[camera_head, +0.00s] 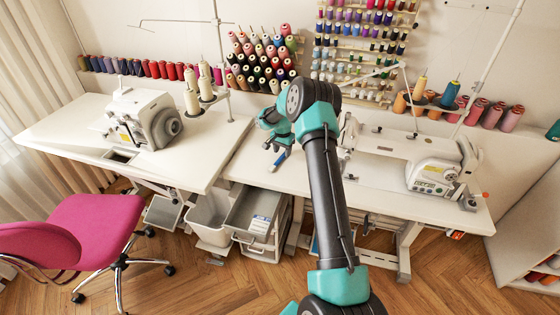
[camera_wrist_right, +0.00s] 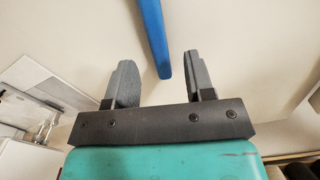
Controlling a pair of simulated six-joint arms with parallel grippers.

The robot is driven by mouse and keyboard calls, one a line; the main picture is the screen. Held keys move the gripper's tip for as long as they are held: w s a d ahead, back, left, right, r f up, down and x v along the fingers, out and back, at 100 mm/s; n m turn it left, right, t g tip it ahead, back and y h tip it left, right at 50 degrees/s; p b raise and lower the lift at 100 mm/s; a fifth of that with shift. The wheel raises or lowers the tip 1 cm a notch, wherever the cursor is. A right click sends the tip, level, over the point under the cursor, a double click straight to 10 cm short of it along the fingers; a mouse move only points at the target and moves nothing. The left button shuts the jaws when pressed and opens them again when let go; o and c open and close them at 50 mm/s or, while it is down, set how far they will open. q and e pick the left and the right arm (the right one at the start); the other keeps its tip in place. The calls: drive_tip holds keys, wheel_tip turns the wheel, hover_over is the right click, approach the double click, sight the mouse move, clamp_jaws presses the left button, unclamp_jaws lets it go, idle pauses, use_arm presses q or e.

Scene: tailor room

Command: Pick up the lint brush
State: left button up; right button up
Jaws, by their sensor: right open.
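The lint brush (camera_head: 280,160) shows as a slim blue piece on the white right-hand table, just below my right gripper in the head view. In the right wrist view its long blue handle (camera_wrist_right: 152,35) comes in from the top, and its lower end lies between the two grey fingers. My right gripper (camera_head: 276,143) is open. The fingers stand apart on both sides of the handle's end, with gaps to it; I cannot tell the height between them. The rest of the brush is outside the wrist view. My left gripper is not in view.
A white sewing machine (camera_head: 425,165) stands on the same table, right of my arm. Another machine (camera_head: 143,118) is on the left table (camera_head: 60,128). Thread cones (camera_head: 262,60) line the wall behind. A pink chair (camera_head: 95,225) and an open drawer unit (camera_head: 250,225) are in front.

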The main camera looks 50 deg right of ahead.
drive_tip(key=shift+f, duration=1.25)
drive_tip(key=shift+c, duration=0.5)
clamp_jaws()
